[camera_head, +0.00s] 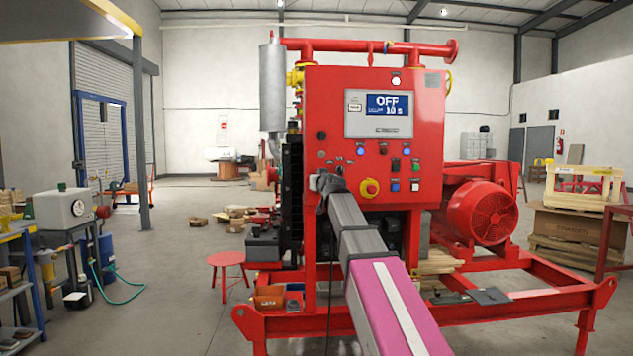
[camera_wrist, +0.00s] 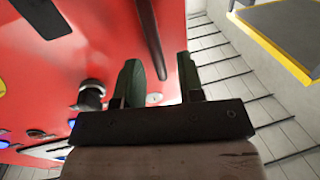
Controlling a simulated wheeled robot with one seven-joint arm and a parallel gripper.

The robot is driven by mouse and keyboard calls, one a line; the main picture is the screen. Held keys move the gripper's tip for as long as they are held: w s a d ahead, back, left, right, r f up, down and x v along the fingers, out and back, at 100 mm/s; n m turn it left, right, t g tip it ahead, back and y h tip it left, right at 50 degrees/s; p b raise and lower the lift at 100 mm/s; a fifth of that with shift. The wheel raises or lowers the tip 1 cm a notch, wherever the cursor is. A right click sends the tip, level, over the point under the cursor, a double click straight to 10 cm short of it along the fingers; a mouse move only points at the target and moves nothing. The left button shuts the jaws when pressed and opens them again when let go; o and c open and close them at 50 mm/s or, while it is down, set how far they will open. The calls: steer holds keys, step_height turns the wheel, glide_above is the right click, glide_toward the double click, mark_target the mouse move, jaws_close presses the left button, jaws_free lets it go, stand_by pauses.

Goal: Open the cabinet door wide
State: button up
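The red cabinet (camera_head: 378,84) stands upright on the skid, its front facing me with an OFF display, lamps and a yellow-red stop button. The front looks flat and shut; I cannot make out a door seam. My gripper (camera_head: 322,182) is at the left edge of the front, low down, partly hidden by my wrist. In the wrist view my gripper (camera_wrist: 160,82) is open, its two dark green fingers apart over the cabinet's edge. A small silver disc (camera_wrist: 153,98) shows between them, and a black knob (camera_wrist: 92,95) beside them. I cannot tell whether a finger touches the cabinet.
A red motor (camera_head: 482,212) stands right of the cabinet on the red skid frame (camera_head: 528,306). A red stool (camera_head: 227,262) stands on the floor at the left. Open floor (camera_head: 180,290) lies between the skid and the left-hand bench.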

steer(key=shift+w+a, duration=0.2)
steer(key=shift+w, duration=0.7)
jaws_close()
steer(key=shift+s, duration=0.15)
